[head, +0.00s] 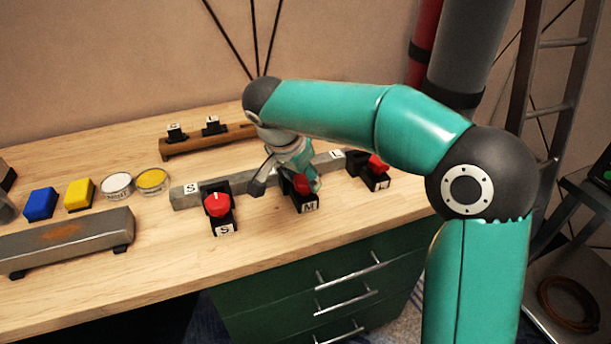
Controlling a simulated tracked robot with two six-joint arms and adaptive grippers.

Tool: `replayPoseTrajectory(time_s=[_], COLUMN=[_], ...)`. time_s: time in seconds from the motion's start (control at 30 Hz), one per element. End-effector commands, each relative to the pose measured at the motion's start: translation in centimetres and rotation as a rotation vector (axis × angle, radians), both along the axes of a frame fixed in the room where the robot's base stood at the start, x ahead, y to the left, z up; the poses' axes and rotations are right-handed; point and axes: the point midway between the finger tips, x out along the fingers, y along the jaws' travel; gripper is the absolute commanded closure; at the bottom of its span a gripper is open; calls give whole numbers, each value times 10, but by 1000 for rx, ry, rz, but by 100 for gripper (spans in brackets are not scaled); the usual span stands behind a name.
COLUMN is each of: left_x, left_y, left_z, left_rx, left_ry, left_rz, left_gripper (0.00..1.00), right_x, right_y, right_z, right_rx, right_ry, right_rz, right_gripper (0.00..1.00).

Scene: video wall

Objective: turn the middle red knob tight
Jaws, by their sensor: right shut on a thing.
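The middle red knob (302,184) sits on a black block labelled M, in front of a long grey bar (238,182) on the wooden bench. My right gripper (287,178) is shut on this knob, reaching down from behind and above. The gripper and wrist hide part of the knob, so its exact angle is hard to read. A left red knob (217,204) stands free on a black block labelled S. A right red knob (377,163) stands on another black block, its label too small to read surely. My left gripper is not in view.
Blue block (40,203), yellow block (79,193), white round tin (117,185) and yellow round tin (152,180) stand at left, behind a grey metal bar (60,240). A brown wooden rail (205,143) lies at the back. Green drawers (290,300) are below the bench's front edge.

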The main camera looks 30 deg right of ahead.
Motion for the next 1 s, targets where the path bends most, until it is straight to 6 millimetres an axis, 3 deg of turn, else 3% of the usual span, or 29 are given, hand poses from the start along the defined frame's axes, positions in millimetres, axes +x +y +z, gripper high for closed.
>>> replayPoseTrajectory(time_s=[0.13, 0.17, 0.3, 0.67, 0.87, 1.0], left_x=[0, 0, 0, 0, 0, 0], left_y=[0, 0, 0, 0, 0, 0], left_z=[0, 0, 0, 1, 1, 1], left_rx=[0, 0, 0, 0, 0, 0], left_ry=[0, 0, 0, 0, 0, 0], left_rz=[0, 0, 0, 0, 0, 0], left_gripper=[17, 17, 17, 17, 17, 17], right_x=[0, 0, 0, 0, -3, -7], right_y=[-5, -5, -3, 0, 8, 19], right_z=[2, 2, 1, 3, 24, 49], right_rx=[-10, -9, -7, -5, -4, -4], right_ry=[-2, -2, -1, 0, -3, -4], right_rz=[-5, -5, -3, 1, 2, 3], right_gripper=[86, 47, 27, 27, 27, 27])
